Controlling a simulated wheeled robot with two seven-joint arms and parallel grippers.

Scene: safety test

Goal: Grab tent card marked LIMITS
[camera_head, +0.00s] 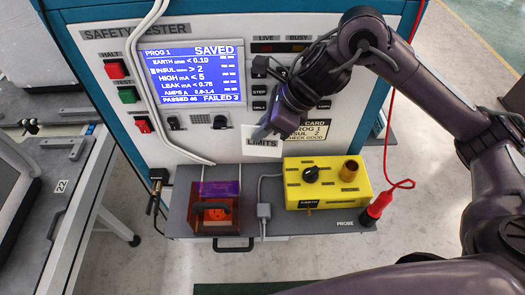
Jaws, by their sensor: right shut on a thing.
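The white tent card marked LIMITS (262,146) shows in the head view, in front of the tester's panel and above the back of the grey shelf. My right gripper (264,131) reaches down from the upper right and is shut on the card's upper edge. The fingertips cover part of the card's top. I cannot tell whether its lower edge touches the shelf. My left gripper is not in view.
A red probe (376,208) with a red cable stands at the right. A grey bench (55,190) is at left.

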